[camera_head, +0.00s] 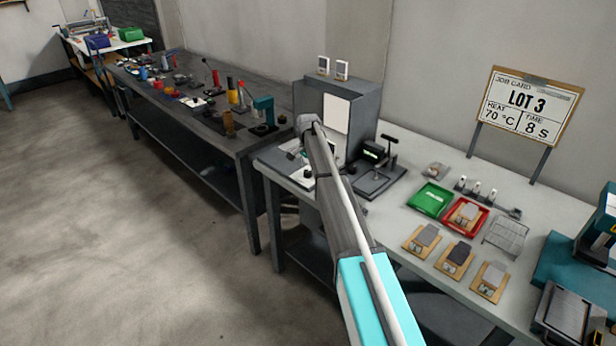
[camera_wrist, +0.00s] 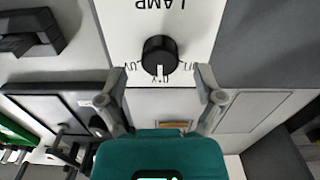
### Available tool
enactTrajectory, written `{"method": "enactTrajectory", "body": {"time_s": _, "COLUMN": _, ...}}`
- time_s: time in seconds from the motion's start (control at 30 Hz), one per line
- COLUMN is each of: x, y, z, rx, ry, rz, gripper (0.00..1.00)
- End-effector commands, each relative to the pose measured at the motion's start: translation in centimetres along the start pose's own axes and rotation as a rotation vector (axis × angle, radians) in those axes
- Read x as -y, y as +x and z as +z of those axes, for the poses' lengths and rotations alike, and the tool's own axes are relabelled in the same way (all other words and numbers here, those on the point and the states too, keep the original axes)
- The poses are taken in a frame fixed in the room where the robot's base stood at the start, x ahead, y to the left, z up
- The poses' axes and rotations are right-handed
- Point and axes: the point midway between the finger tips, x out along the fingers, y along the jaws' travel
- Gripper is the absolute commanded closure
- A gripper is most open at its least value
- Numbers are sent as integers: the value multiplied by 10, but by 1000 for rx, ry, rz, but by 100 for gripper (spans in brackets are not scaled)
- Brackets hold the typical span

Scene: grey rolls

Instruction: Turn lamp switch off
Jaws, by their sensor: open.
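The lamp switch (camera_wrist: 160,56) is a round black knob with a white pointer, on a white panel (camera_wrist: 193,28) marked LAMP, seen upside down in the wrist view. Its pointer aims at the picture's bottom, towards a small label that I cannot read surely. More small lettering sits to its left and right. My gripper (camera_wrist: 166,70) is open, its two grey fingers on either side of the knob's lower part, with gaps visible. I cannot tell its depth from the panel. In the head view my arm hides the switch and most of the gripper.
A grey booth (camera_head: 364,110) stands at the bench's left end, close to my arm. A black device (camera_head: 380,172), a green tray (camera_head: 431,199) and a red tray (camera_head: 467,215) lie to its right. A job card (camera_head: 526,106) stands behind.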

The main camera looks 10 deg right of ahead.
Motion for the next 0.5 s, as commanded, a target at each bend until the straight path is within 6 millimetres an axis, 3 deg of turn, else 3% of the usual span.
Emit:
{"method": "enactTrajectory", "body": {"time_s": 0.2, "x": 0, "y": 15, "z": 0, "rx": 0, "ry": 0, "rz": 0, "gripper": 15}}
{"method": "enactTrajectory", "body": {"time_s": 0.5, "x": 0, "y": 18, "z": 0, "rx": 0, "ry": 0, "rz": 0, "gripper": 15}}
